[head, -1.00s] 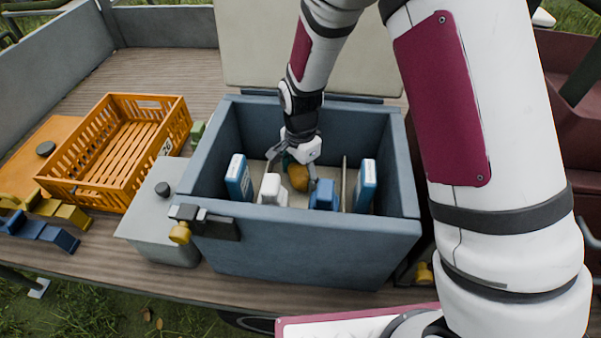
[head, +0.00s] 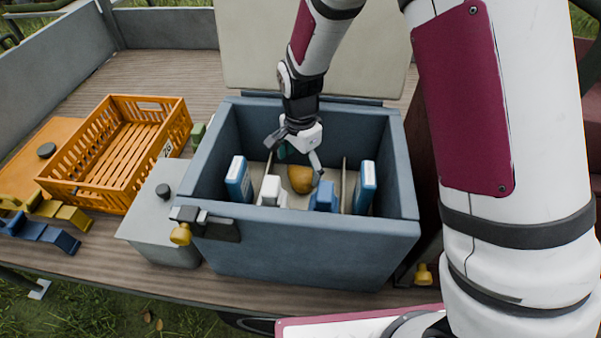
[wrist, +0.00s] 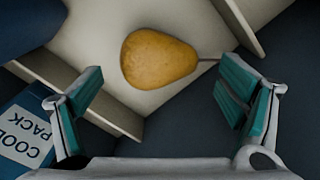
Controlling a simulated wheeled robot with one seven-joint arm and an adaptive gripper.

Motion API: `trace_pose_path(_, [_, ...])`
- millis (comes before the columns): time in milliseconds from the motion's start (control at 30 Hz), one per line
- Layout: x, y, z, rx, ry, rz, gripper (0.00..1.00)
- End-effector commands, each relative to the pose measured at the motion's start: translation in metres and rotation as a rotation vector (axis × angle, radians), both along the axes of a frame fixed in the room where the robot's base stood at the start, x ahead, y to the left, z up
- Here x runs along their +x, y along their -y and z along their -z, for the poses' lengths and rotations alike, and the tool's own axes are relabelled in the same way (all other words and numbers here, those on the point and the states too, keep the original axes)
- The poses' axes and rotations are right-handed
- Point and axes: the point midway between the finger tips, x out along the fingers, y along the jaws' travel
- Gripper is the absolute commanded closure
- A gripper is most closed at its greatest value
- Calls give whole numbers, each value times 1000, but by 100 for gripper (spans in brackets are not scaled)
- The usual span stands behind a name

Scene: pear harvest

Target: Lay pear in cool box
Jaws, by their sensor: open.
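A yellow-brown pear (head: 300,179) lies on its side on the pale floor of the middle compartment of the blue cool box (head: 300,252). In the wrist view the pear (wrist: 158,58) lies with its stem pointing right, beyond the fingertips and apart from them. My gripper (head: 294,160) is inside the box just above the pear. Its teal finger pads (wrist: 165,92) are spread wide with nothing between them.
Pale dividers split the box. A cool pack (head: 238,179) stands at left and another blue pack (head: 364,187) at right. White and blue pieces sit near the front wall. An orange crate (head: 112,200) and grey box (head: 160,228) are at left.

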Motion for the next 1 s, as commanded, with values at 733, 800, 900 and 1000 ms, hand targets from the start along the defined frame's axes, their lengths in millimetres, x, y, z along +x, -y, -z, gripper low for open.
trace_pose_path(733, [0, 0, -80, 1, -1, -1, 12])
trace_pose_path(800, [0, 0, -80, 1, -1, -1, 12])
trace_pose_path(900, [0, 0, -80, 1, -1, -1, 12])
trace_pose_path(1000, [0, 0, -80, 1, -1, -1, 12])
